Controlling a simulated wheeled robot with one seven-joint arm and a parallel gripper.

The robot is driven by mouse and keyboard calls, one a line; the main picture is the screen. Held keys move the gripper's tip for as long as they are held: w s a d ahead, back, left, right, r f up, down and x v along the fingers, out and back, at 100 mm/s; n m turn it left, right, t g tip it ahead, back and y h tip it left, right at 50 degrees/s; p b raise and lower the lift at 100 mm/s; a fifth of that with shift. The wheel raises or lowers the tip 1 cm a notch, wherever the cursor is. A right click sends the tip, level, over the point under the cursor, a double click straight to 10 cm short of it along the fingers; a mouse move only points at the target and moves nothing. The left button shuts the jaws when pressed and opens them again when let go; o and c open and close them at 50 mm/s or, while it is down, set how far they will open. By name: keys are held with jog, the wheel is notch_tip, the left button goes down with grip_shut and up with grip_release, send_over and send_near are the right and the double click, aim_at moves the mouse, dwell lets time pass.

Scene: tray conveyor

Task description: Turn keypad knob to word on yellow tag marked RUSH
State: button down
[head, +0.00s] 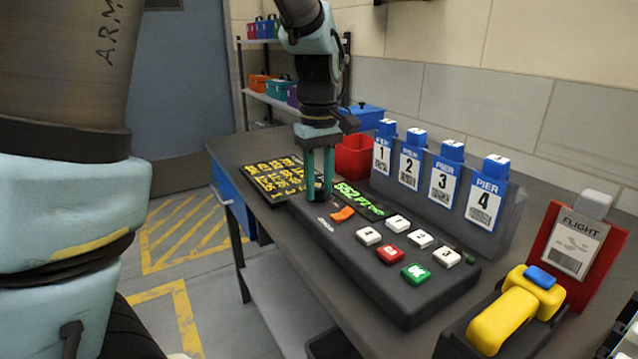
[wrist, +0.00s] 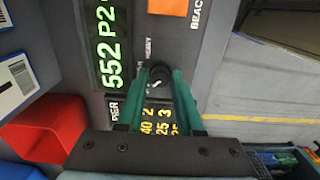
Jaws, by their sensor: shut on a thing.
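My gripper (head: 320,194) points down at the far left end of the dark keypad (head: 385,284). In the wrist view its two teal fingertips (wrist: 160,76) are closed on the small black knob (wrist: 158,80), one on each side. The fingers hide the knob in the head view. Small print lies around the knob, too blurred to read in full. The keypad display shows green characters, "552 P2" in the wrist view (wrist: 108,45). I cannot make out a yellow tag marked RUSH in either view.
A board with yellow characters (head: 272,180) lies beyond the keypad. Blue-topped pier cards (head: 438,180) stand in a rack behind it. A red bin (head: 353,157) is near my gripper. A yellow device (head: 512,312) and a red FLIGHT holder (head: 600,240) stand at right.

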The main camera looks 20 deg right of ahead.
jog(key=shift+m, duration=0.3)
jog(key=m+p, duration=0.2)
jog(key=m, duration=0.1)
jog(key=shift+r, duration=0.1)
jog(key=m+p, duration=0.2)
jog(key=m, duration=0.3)
dwell(0.4)
dwell(0.3)
jog(key=c, duration=0.6)
grip_release()
jog(key=shift+o, duration=0.2)
